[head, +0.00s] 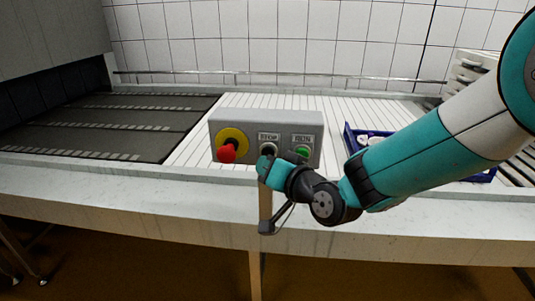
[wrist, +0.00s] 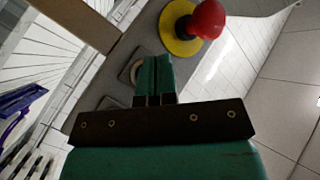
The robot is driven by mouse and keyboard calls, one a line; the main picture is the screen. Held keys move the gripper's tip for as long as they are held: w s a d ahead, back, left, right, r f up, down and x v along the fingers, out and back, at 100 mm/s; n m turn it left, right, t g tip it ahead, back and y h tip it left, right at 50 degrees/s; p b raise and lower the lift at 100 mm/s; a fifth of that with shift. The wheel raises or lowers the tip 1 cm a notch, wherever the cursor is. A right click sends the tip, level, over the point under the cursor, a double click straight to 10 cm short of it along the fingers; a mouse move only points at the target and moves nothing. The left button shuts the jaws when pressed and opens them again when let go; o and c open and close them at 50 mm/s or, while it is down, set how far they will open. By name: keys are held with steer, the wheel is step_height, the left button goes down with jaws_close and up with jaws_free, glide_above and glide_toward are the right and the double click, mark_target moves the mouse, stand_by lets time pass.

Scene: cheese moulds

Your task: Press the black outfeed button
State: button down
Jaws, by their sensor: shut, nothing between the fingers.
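A grey control box (head: 222,124) stands at the conveyor's near edge. It carries a red mushroom button (head: 227,153) on a yellow disc at left, a button under a STOP label (head: 268,137) in the middle, and a green button (head: 302,151) under a RUN label at right. My gripper (head: 264,162) is in front of the STOP button and covers part of it. In the wrist view my gripper (wrist: 153,78) is shut and empty, its fingertips over the pale-ringed middle button (wrist: 138,72). I cannot tell whether they touch it. The red mushroom button (wrist: 207,18) is close by.
A blue crate (head: 350,141) with pale items stands right of the box, partly behind my arm. A dark belt (head: 100,115) lies to the left. White slats (head: 190,150) run behind the box, with a rail and tiled wall beyond.

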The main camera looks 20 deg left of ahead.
steer(key=shift+w, duration=0.1)
steer(key=shift+w, duration=0.35)
steer(key=shift+w+a+b, duration=0.15)
steer(key=shift+w+b, duration=0.2)
steer(key=shift+w, duration=0.1)
stand_by(0.9)
steer(key=shift+s, duration=0.1)
steer(key=shift+s+d, duration=0.2)
steer(key=shift+s, duration=0.6)
steer(key=shift+s, duration=0.1)
steer(key=s, duration=0.2)
steer(key=s+d, duration=0.1)
steer(key=s, duration=0.1)
steer(key=shift+s+d, duration=0.1)
steer(key=shift+s, duration=0.2)
stand_by(0.7)
